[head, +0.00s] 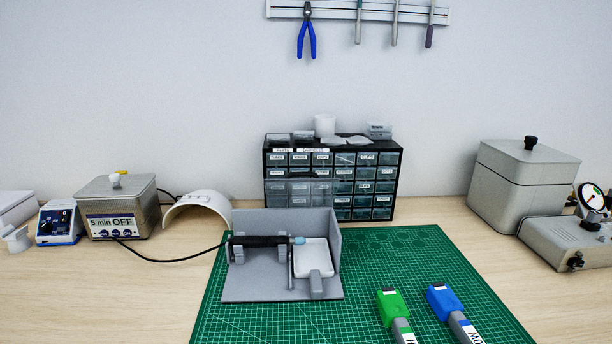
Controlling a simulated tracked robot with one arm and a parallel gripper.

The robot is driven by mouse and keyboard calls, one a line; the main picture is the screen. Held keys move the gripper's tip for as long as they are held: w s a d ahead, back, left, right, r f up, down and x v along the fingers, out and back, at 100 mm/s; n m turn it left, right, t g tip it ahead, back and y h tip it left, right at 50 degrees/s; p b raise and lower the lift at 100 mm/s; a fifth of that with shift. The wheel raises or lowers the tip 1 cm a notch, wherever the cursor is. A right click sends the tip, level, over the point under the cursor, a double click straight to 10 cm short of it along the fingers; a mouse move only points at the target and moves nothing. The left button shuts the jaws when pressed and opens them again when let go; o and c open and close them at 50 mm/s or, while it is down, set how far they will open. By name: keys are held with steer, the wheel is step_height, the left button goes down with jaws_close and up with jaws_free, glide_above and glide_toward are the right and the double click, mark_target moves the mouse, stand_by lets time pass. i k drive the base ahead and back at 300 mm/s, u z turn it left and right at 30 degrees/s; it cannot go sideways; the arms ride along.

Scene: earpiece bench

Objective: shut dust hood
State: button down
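The dust hood appears to be the grey open-fronted enclosure (335,240) on the green mat, with a back wall, a right side wall and a flat floor. A faint see-through panel (300,191) stands up above its back wall, in front of the drawers. It looks like a raised clear cover, but its edges are hard to make out. The enclosure's front and top are open. Inside are a black handpiece (262,241) lying level on grey supports and a white tray-like block (314,257) with a grey handle. My gripper is not in view.
A green-headed tool (391,302) and a blue-headed tool (443,300) lie on the cutting mat (400,256), right of the enclosure. A black cable (165,261) runs left from the handpiece. A white arched shell (197,207) stands behind left. Drawers (370,186) stand behind.

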mark_target(316, 178)
steer(key=z, duration=0.25)
steer(key=i, duration=1.15)
steer(key=u, duration=0.25)
